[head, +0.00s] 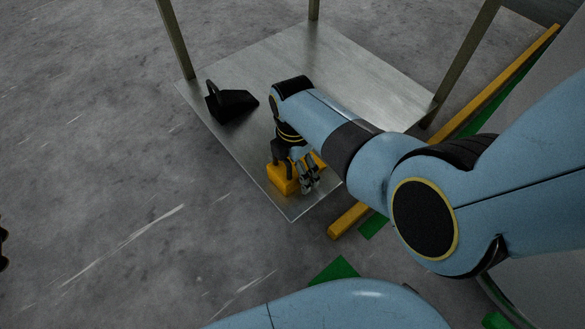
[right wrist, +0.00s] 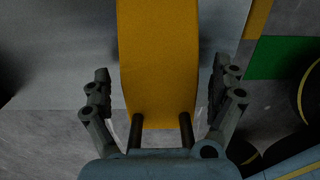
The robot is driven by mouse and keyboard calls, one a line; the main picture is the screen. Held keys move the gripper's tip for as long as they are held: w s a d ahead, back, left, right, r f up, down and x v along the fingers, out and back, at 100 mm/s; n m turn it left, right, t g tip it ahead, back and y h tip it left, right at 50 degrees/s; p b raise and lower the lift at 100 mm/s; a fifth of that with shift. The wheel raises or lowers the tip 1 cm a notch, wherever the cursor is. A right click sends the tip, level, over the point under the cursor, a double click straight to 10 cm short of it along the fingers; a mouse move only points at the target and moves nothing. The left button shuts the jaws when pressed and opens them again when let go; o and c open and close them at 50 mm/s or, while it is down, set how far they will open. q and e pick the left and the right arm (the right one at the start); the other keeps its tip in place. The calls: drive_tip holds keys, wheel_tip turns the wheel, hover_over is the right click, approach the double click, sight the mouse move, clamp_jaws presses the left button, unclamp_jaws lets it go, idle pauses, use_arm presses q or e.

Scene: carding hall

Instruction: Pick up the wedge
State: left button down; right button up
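A yellow wedge-like block (head: 283,178) lies on the near corner of a grey metal platform (head: 335,65). My right gripper (head: 308,180) is down at this block, partly covering it in the head view. In the right wrist view the yellow block (right wrist: 158,60) runs between the two open fingers of my right gripper (right wrist: 160,95). A narrow gap shows on each side, so the fingers do not visibly press on it. The block's far end is cut off in that view. My left gripper is not seen.
A black wedge-shaped object with a loop handle (head: 230,102) sits at the platform's left edge. Metal posts (head: 174,40) rise from the platform's corners. A yellow beam (head: 348,218) and green floor marks (head: 335,270) lie to the right and front.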

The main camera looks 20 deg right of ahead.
drive_tip(key=c, duration=1.4)
drive_tip(key=shift+c, duration=0.4)
drive_tip(key=shift+r, duration=0.15)
